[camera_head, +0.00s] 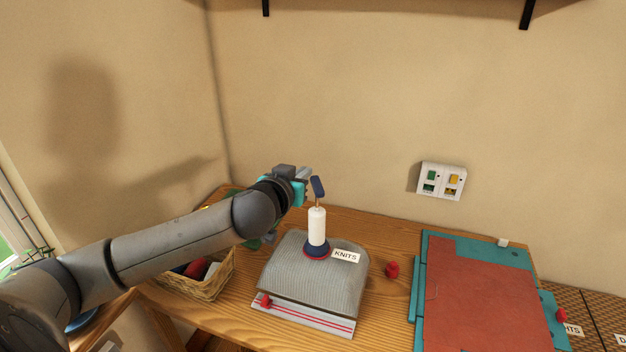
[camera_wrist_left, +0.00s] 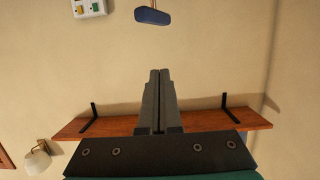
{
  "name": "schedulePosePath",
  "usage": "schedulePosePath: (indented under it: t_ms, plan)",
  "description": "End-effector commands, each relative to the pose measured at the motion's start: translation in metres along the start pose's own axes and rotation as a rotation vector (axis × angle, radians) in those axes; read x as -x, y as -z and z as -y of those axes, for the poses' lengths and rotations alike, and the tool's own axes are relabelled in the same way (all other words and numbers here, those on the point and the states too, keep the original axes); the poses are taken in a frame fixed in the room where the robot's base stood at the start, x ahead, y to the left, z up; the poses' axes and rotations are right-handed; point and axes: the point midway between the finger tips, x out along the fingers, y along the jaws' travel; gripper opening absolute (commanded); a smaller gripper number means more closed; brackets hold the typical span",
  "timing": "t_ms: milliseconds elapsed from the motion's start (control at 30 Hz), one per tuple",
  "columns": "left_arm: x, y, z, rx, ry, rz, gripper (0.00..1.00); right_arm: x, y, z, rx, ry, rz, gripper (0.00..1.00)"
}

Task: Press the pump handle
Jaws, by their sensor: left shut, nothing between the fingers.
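The pump has a white cylinder body (camera_head: 317,226) on a dark blue and red base, with a dark blue handle (camera_head: 318,187) raised on a thin rod. It stands upright on a grey knitted bag-like piece labelled KNITS (camera_head: 312,270). My left gripper (camera_head: 306,173) is shut and empty, beside the handle on its left and about level with it or slightly higher. In the left wrist view the shut fingers (camera_wrist_left: 158,100) point up the picture, and the blue handle (camera_wrist_left: 152,17) shows beyond their tips, with a gap visible. My right gripper is not in view.
A wicker basket (camera_head: 203,283) stands left on the wooden table (camera_head: 385,325). A red-and-teal board (camera_head: 478,295) lies at the right. A small red knob (camera_head: 392,270) lies between. A switch panel (camera_head: 441,181) is on the wall. Above the handle is free.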

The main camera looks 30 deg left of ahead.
Motion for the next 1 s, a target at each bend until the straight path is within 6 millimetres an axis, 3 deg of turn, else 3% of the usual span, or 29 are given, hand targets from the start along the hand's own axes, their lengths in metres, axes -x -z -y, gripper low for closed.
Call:
schedulePosePath:
  t_ms: [533, 733, 1000]
  plan:
    - [-0.067, 0.001, -0.001, 0.001, 0.0, -0.001, 0.0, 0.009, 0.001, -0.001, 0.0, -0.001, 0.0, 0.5]
    - [-0.074, -0.029, -0.001, -0.001, 0.0, 0.003, 0.0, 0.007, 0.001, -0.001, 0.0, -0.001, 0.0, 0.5]
    - [-0.076, -0.039, -0.001, 0.0, -0.001, 0.0, 0.0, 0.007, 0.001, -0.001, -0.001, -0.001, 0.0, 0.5]
